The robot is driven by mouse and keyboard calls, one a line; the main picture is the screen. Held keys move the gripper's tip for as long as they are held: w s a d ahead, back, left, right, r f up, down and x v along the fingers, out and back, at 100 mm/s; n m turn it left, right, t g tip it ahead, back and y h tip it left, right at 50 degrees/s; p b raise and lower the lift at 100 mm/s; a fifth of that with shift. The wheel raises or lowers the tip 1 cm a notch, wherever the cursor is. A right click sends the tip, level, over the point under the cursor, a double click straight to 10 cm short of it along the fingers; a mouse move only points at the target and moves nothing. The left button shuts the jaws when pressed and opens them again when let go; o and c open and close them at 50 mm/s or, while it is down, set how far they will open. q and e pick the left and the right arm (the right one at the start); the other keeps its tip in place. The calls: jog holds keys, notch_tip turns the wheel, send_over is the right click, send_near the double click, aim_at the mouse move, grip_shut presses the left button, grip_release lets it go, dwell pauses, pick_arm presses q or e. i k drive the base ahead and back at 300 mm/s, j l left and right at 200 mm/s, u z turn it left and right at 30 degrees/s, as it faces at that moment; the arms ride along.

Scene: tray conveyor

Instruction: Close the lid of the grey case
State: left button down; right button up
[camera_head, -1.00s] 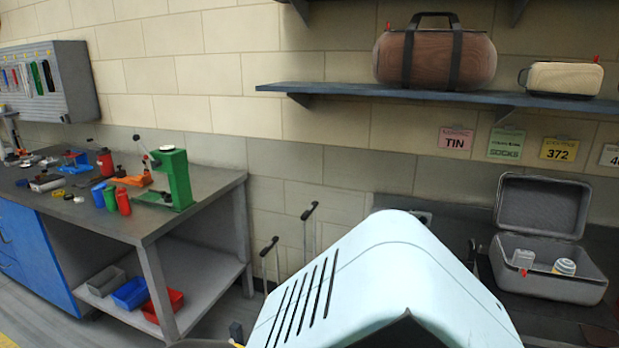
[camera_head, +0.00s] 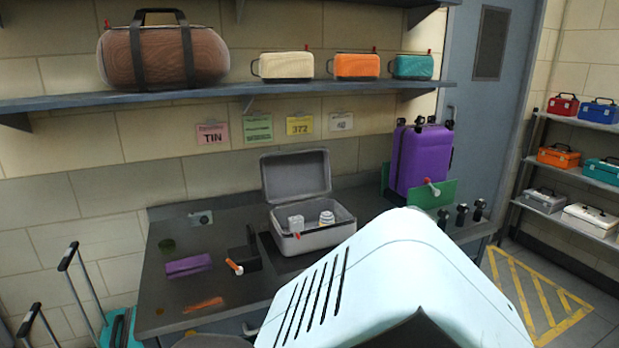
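The grey case (camera_head: 310,240) stands on the dark counter in the middle of the view. Its lid (camera_head: 296,175) is open and stands upright at the back. The large pale blue body part in the foreground is mine and overlaps the view just in front of the case's right side. Neither of my grippers shows.
The dark counter (camera_head: 215,223) holds a purple flat piece (camera_head: 188,265), an orange-tipped tool (camera_head: 234,266) and a purple suitcase (camera_head: 420,160) by a green panel. A shelf (camera_head: 60,103) with a brown bag (camera_head: 165,57) hangs above. Trolley handles (camera_head: 68,258) stand at left.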

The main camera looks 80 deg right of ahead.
aim_at(289, 176)
jog(key=z, duration=3)
